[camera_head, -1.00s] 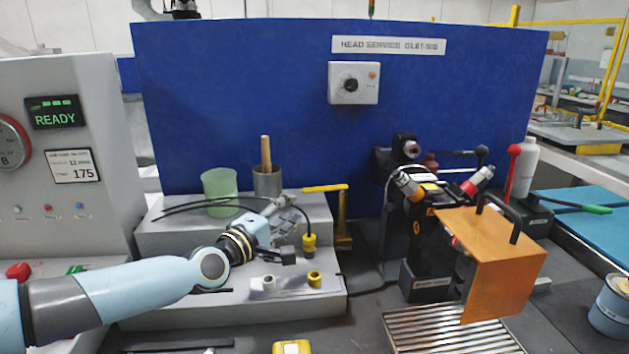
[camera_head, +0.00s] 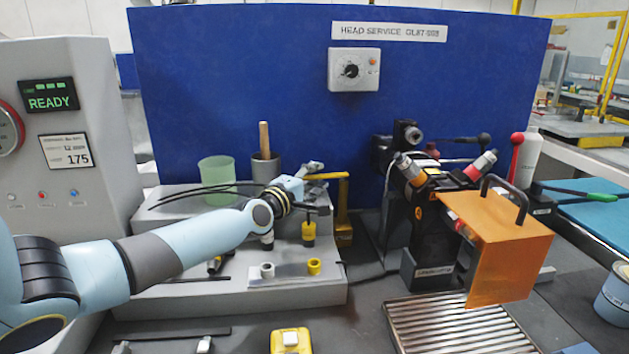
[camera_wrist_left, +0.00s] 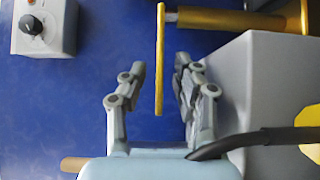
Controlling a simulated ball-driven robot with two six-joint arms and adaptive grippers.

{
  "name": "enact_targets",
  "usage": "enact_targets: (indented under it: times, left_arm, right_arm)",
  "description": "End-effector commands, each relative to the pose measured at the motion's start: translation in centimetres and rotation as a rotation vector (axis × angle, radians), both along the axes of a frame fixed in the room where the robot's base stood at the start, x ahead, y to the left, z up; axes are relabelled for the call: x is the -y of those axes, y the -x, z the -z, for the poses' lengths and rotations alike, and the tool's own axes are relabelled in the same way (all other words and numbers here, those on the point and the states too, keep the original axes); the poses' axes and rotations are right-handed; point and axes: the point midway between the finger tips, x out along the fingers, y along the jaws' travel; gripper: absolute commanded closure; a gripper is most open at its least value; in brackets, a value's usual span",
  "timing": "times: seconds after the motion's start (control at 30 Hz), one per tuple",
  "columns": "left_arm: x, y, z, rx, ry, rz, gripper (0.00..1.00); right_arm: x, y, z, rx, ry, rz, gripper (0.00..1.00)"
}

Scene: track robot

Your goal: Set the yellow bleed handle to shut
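The yellow bleed handle (camera_head: 338,176) is a flat bar at the top of a yellow post (camera_head: 343,215), right of the grey stepped block. In the head view it lies roughly level, its left part partly hidden by my gripper. My left gripper (camera_head: 314,173) is at the bar's left end. In the left wrist view, the handle (camera_wrist_left: 160,60) stands as a thin bar between the fingers of my open left gripper (camera_wrist_left: 160,72), with gaps visible on both sides. My right gripper is not in view.
A green cup (camera_head: 216,175) and a grey cup (camera_head: 265,170) with a wooden stick stand on the block's upper step. A yellow plug (camera_head: 309,231) with a black cable is below my wrist. An orange guard (camera_head: 505,250) and black machine head stand to the right.

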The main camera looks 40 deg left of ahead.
Motion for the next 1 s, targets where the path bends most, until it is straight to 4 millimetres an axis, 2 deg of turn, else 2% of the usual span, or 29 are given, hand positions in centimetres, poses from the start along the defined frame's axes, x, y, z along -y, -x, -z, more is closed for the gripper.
enact_targets:
  times: [0.13,0.37,0.83,1.0]
  left_arm:
    - [0.00,0.02,-0.02,0.000,0.000,0.000,0.70]
    - [0.00,0.04,-0.01,0.000,0.000,0.000,1.00]
    - [0.05,0.03,0.02,-0.001,0.001,-0.001,1.00]
    - [0.90,-0.54,-0.11,-0.001,0.006,-0.013,1.00]
  right_arm:
    - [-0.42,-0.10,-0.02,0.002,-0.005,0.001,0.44]
    - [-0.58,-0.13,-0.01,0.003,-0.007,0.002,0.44]
    - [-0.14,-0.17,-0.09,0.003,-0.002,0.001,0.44]
    - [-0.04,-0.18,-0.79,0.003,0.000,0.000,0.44]
